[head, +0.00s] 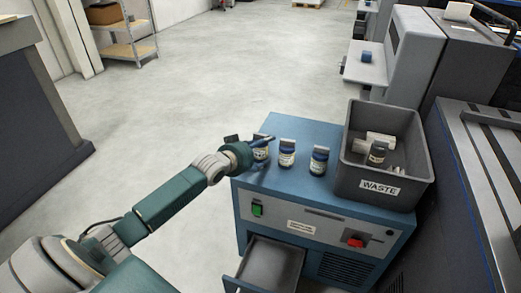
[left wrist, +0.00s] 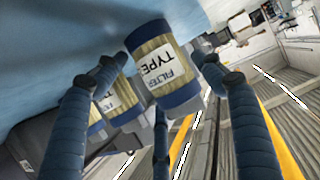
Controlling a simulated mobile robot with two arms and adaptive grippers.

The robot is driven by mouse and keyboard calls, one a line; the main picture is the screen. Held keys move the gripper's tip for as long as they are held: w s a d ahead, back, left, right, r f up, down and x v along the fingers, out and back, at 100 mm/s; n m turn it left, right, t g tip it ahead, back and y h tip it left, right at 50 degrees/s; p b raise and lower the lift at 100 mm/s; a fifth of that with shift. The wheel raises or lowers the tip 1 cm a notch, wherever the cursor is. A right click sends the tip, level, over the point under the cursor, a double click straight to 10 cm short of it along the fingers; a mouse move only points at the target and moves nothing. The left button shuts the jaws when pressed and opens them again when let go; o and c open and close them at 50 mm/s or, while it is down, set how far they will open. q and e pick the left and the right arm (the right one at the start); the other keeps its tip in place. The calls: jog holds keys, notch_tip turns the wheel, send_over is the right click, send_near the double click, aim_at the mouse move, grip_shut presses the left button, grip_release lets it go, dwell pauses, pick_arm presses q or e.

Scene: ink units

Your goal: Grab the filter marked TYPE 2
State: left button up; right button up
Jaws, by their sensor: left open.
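Three filters with dark blue caps and pale labels stand in a row on the blue cabinet top (head: 330,133): a left one (head: 261,154), a middle one (head: 287,156) and a right one (head: 319,161). Their labels are too small to read in the head view. My left gripper (head: 248,140) is open at the left filter, partly covering it. In the left wrist view, a filter (left wrist: 165,68) labelled "FILTER TYPE" shows between the open blue fingers; its number cannot be read. Another filter (left wrist: 118,100) stands behind it, partly hidden. My right gripper is out of view.
A grey bin (head: 362,178) marked WASTE stands on the cabinet's right side, with a dark filter (head: 377,153) and pale pieces inside. A drawer (head: 270,266) stands open at the cabinet's front. Grey machines (head: 462,60) are on the right; the floor at left is clear.

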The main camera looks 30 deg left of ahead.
pick_arm(q)
jog(key=shift+c, duration=0.5)
jog(key=c, duration=0.9)
jog(key=shift+r, duration=0.1)
